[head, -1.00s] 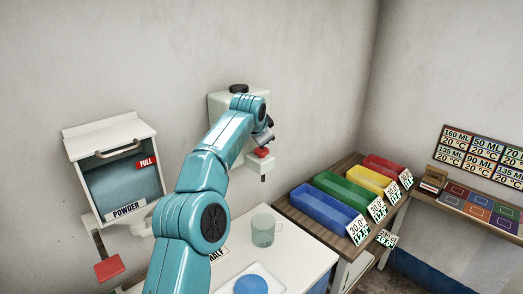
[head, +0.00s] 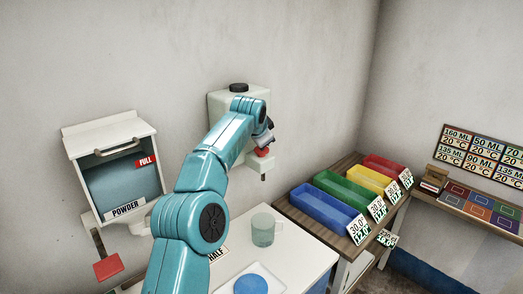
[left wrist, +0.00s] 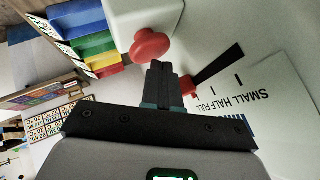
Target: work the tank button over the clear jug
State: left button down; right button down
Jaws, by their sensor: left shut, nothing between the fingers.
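The pale tank (head: 220,104) is fixed to the wall, with a black cap on top. Its red button (head: 262,152) sits just below my left gripper (head: 265,138). In the left wrist view the red button (left wrist: 150,46) is right at the tips of my left gripper (left wrist: 160,68), which is shut and empty. I cannot tell whether they touch. The clear jug (head: 263,231) stands upright on the white worktop, below the tank's outlet (head: 265,170). My left forearm hides part of the tank. My right gripper is not in view.
A powder dispenser (head: 112,165) with a red paddle (head: 108,267) hangs at the left. Blue (head: 325,211), green, yellow and red bins stand on a wooden table at the right. A plate with a blue disc (head: 250,284) lies at the worktop's front.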

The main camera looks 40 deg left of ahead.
pick_arm(q)
jog(key=shift+f+b, duration=0.65)
jog(key=shift+f, duration=0.25)
dwell(0.8)
jog(key=shift+r+p, duration=1.3)
jog(key=shift+p, duration=0.1)
jog(key=shift+r, duration=0.1)
dwell(1.2)
